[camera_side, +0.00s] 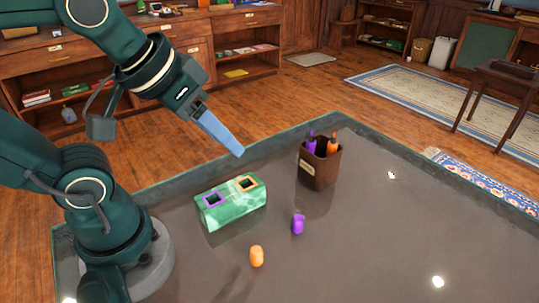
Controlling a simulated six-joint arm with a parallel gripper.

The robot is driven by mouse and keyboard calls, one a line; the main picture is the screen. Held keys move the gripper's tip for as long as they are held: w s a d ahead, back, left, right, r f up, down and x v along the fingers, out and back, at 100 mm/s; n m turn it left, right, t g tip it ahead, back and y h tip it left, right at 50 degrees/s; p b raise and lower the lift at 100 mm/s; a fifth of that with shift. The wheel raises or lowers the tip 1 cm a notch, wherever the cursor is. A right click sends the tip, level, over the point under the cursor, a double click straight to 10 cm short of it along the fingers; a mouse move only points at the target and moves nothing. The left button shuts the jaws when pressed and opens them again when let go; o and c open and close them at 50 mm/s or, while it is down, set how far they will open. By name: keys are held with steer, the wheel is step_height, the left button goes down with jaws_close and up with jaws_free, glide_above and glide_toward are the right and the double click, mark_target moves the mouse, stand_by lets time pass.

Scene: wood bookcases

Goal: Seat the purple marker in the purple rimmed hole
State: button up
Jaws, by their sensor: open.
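A green block (240,207) sits on the grey table with a purple rimmed hole (213,200) on the left of its top and an orange rimmed hole (247,184) on the right. A brown cup (318,170) stands to the right of the block. A purple marker (311,146) and an orange marker (332,147) stick up out of it, their lower parts hidden. My gripper (238,151) is in the air above and behind the block, left of the cup. It is open and empty, its blue fingers seen nearly edge-on.
A short purple piece (298,224) and a short orange piece (256,256) are on the table in front of the block. A raised dark rim (395,150) edges the table. The right side of the tabletop is mostly clear.

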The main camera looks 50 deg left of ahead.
steer(key=w+r+n, duration=0.2)
steer(key=w+r, duration=0.1)
steer(key=w, duration=0.4)
steer(key=y, duration=0.1)
glide_toward(311, 136)
steer(key=w+f, duration=0.1)
steer(key=f, duration=0.1)
steer(key=w+f+g, duration=0.1)
steer(key=f, duration=0.1)
steer(key=w+f+g, duration=0.1)
steer(key=w, duration=0.1)
steer(key=shift+w+a+f, duration=0.1)
steer(key=shift+a+f, duration=0.2)
steer(key=shift+f, duration=0.1)
steer(key=shift+w+f, duration=0.2)
steer(key=shift+f, duration=0.25)
jaws_close()
